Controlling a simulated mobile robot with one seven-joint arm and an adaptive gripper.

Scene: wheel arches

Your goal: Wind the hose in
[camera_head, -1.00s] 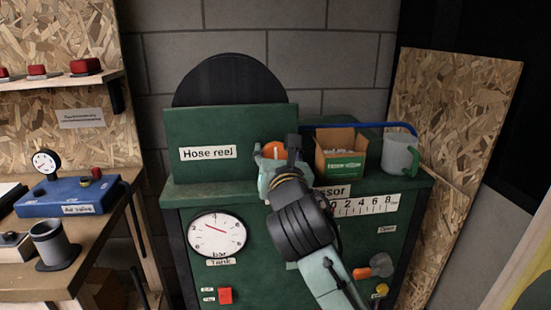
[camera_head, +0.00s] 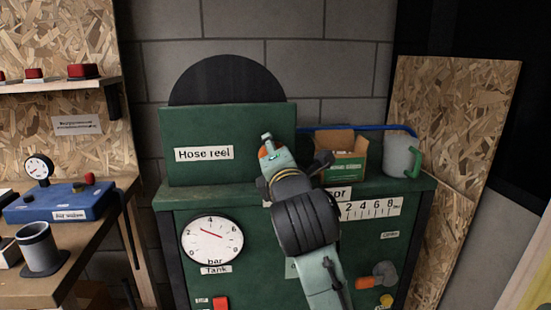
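The hose reel is a green labelled panel (camera_head: 240,125) with a large dark disc (camera_head: 228,82) behind it, standing on top of the green compressor cabinet (camera_head: 180,200). A blue hose (camera_head: 385,127) arcs behind the cardboard box toward the grey mug. My gripper (camera_head: 272,150) is in front of the panel's lower right part, seen mostly from behind. A small orange part (camera_head: 263,152) shows at the gripper's left side; I cannot tell whether it is touched or held. The wrist hides the fingertips' far side and part of the cabinet front.
A cardboard box (camera_head: 347,160) and a grey mug with green handle (camera_head: 400,155) stand on the cabinet's right. The front carries a gauge (camera_head: 211,239), a red switch (camera_head: 221,303) and an orange-tipped lever (camera_head: 385,270). A workbench with a blue air valve (camera_head: 62,202) stands left.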

